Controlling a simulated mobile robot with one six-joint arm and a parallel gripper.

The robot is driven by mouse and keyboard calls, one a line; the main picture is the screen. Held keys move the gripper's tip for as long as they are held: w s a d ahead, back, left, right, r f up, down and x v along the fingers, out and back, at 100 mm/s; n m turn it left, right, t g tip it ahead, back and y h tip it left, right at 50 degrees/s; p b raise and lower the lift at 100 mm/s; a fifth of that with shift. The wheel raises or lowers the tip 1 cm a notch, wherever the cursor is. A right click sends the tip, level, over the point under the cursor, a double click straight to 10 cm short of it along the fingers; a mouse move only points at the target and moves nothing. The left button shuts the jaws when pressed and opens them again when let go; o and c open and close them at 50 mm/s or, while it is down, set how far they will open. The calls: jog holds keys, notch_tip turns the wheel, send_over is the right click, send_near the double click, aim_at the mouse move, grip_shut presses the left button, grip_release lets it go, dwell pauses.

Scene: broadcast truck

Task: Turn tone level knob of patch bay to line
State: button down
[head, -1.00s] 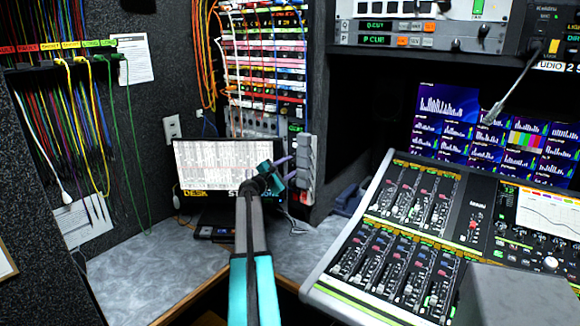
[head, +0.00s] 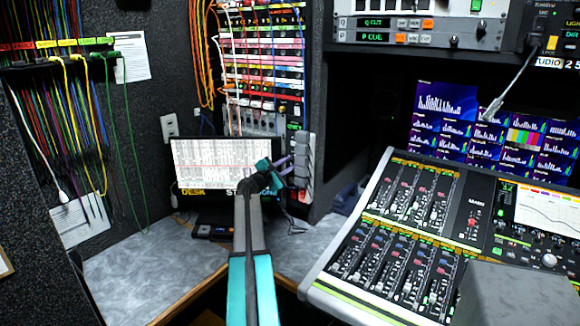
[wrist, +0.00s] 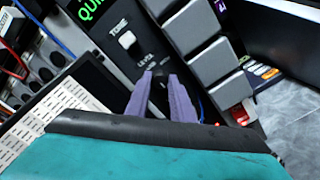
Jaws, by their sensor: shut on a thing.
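The patch bay (head: 265,75) stands at the back, with rows of coloured strips and plugged cables. In the wrist view its dark panel carries a white switch (wrist: 127,40) labelled TONE and, below it, the label LEVEL. The small dark tone level knob (wrist: 161,75) sits beside that label, between the tips of my purple fingers. My gripper (wrist: 160,82) is shut on the knob, which is partly hidden by the fingers. Its pointer setting cannot be read. In the head view my gripper (head: 283,168) is at the panel's lower part, right of the monitor.
A column of grey blocks (wrist: 196,27) stands close to the right of my fingers. A monitor (head: 222,163) is left of my gripper. Cables hang above and left. The mixing desk (head: 400,240) fills the right; the grey desktop (head: 140,280) at left is mostly bare.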

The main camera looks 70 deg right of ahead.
jog(key=shift+a+f+m+b, duration=0.2)
jog(key=shift+f+m+b, duration=0.2)
jog(key=shift+b, duration=0.2)
jog(key=m+b, duration=0.7)
jog(key=b, duration=0.5)
jog(key=shift+r+m+b, duration=0.1)
jog(key=shift+m+b, duration=0.2)
jog(key=shift+m, duration=0.2)
jog(key=c, duration=1.7)
grip_release()
jog(key=shift+o, duration=0.8)
jog(key=shift+r, duration=0.15)
